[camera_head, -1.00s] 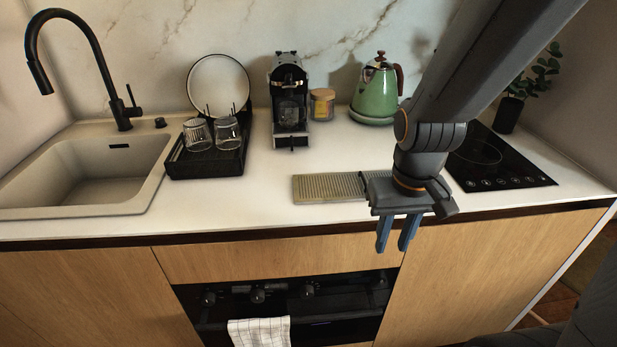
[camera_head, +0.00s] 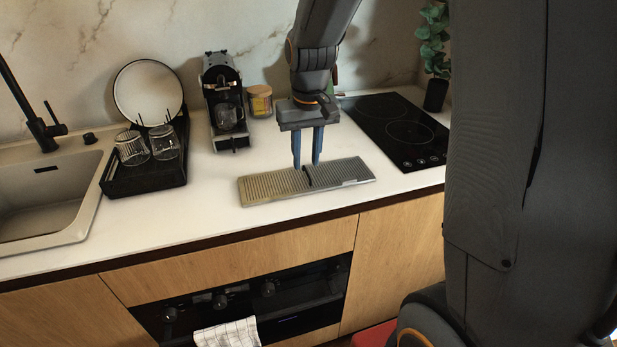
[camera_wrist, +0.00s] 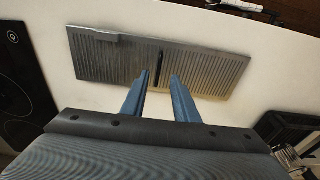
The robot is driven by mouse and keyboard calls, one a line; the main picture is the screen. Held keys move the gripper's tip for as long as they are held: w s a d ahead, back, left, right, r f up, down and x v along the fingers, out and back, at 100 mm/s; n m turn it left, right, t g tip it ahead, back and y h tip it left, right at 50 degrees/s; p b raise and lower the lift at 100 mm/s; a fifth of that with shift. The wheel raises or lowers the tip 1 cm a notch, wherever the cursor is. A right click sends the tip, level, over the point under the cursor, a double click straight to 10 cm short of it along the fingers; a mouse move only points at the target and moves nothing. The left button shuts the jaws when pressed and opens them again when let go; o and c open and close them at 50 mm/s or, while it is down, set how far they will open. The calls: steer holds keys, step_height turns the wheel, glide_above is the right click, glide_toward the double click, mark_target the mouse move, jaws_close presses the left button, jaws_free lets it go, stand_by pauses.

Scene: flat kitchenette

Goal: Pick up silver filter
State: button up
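The silver filter (camera_head: 270,187) is a flat, ribbed metal panel with a dark handle or slot at its middle. It lies on the white countertop near the front edge. It also shows in the wrist view (camera_wrist: 205,70), with the dark piece at its centre. My gripper (camera_head: 307,167) points down with two blue fingers at the filter's middle, by the dark piece. In the wrist view the fingers (camera_wrist: 159,78) are apart, with the dark piece in line with the gap between them. I cannot tell whether the fingertips touch the filter.
A black dish rack (camera_head: 147,178) with glasses and a plate stands left. A coffee machine (camera_head: 225,105) and a jar (camera_head: 260,101) stand behind. A black cooktop (camera_head: 395,130) lies right of the filter. The sink (camera_head: 40,200) is far left. Counter around the filter is clear.

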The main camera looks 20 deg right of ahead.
mark_target(307, 172)
steer(key=shift+w+d+f+p, duration=0.15)
steer(key=shift+f+p, duration=0.3)
steer(key=shift+f, duration=1.4)
jaws_close()
step_height(307, 172, up, 10)
steer(key=b, duration=0.2)
